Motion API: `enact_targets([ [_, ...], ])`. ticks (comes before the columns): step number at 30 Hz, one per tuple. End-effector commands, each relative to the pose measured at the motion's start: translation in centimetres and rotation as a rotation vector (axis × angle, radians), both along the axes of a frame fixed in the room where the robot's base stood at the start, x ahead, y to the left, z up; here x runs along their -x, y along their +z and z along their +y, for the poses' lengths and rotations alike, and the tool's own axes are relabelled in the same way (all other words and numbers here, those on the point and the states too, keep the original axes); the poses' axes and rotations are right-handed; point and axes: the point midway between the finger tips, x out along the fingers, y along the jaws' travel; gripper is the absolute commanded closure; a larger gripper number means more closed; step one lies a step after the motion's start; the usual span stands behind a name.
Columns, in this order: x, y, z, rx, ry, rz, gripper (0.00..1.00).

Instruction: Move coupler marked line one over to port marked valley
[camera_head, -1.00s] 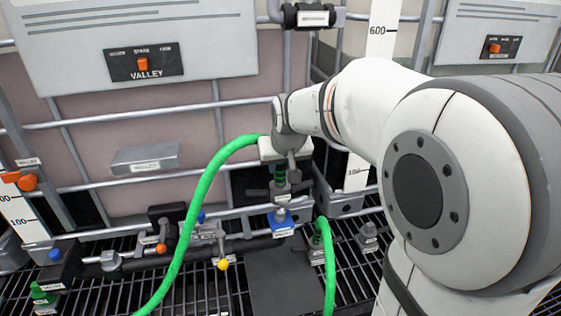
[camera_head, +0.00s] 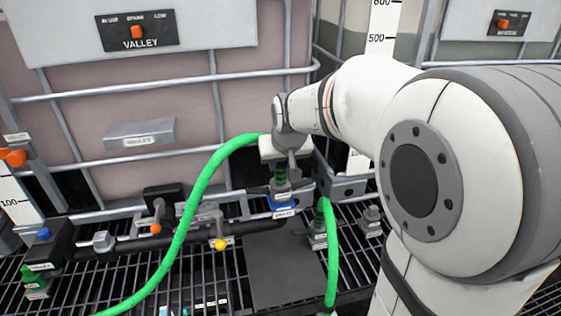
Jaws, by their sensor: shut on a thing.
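My gripper (camera_head: 281,160) is shut on a coupler (camera_head: 281,172) with a green ribbed top and dark collar. A thick green hose (camera_head: 190,215) arches left from near the gripper. The gripper fingers hide part of the coupler. Directly below is a port with a blue body (camera_head: 283,204) and a white label too small to read. The coupler's lower end is at or just above this port; I cannot tell whether it is seated. A panel marked VALLEY (camera_head: 138,43) hangs on the tank at the upper left.
A second green hose (camera_head: 328,255) rises just right of the blue port. A dark pipe (camera_head: 150,241) carries valves with orange (camera_head: 156,229) and yellow (camera_head: 220,244) knobs. A blue-capped block (camera_head: 43,240) stands at the left. A dark plate (camera_head: 275,268) lies on the grating in front.

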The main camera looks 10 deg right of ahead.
Motion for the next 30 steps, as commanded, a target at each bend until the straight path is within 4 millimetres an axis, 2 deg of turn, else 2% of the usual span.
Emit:
enact_targets([
  [10, -0.03, -0.22, -0.05, -0.001, -0.001, -0.002, 1.0],
  [11, -0.03, -0.22, -0.05, -0.001, -0.001, -0.002, 0.74],
  [18, -0.02, -0.25, -0.07, 0.0, -0.001, -0.001, 0.54],
  [20, -0.02, -0.25, -0.08, 0.0, -0.001, -0.001, 0.5],
  [26, 0.03, -0.34, -0.09, 0.0, -0.002, 0.001, 0.49],
  [30, 0.37, 0.43, -0.1, 0.0, -0.002, -0.002, 0.49],
])
